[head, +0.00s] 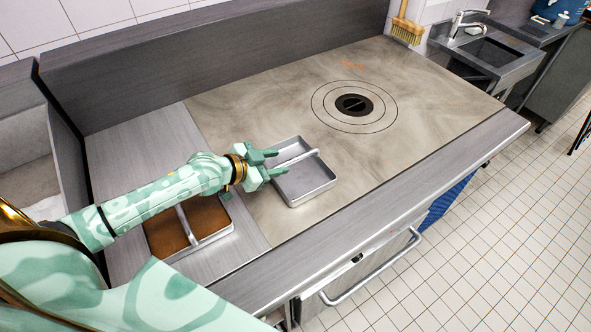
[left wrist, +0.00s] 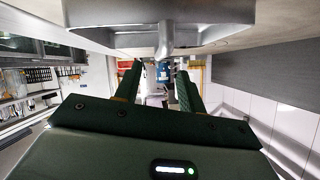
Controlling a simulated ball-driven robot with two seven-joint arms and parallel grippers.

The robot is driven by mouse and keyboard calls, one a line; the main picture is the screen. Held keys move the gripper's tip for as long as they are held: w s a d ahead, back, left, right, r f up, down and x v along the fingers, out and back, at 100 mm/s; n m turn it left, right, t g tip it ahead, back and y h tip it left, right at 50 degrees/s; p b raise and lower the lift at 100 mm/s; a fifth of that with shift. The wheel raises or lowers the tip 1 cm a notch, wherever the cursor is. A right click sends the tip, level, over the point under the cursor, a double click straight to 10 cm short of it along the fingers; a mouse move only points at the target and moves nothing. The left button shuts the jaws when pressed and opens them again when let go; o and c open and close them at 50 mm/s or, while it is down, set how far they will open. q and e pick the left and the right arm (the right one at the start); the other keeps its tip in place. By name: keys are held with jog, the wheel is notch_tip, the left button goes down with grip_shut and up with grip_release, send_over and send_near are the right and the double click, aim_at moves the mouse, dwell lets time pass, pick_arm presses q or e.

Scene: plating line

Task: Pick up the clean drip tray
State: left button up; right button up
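The clean drip tray (head: 316,185) is a shallow, empty grey metal tray with a bar handle (head: 301,158) across its middle. It lies on the flat cooktop. My left gripper (head: 279,162) is open at the tray's left side, its fingers pointing along the handle. In the left wrist view the tray (left wrist: 100,40) fills the top, and its handle (left wrist: 166,40) lines up with the gap between the open fingers (left wrist: 160,72). I cannot tell whether the handle's end is between the fingertips or just beyond them. My right gripper is not in view.
A second tray (head: 213,239) with brown liquid and a similar handle sits on the steel counter (head: 130,150) below my left forearm. A sink (head: 490,55) and brush (head: 407,30) are at the back right.

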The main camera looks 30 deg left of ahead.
aim_at(291, 160)
pick_arm(q)
jog(key=b+x, duration=0.1)
jog(key=x, duration=0.5)
jog(key=shift+w+f, duration=0.15)
jog(key=shift+f, duration=0.1)
jog(key=shift+a+r, duration=0.1)
grip_shut()
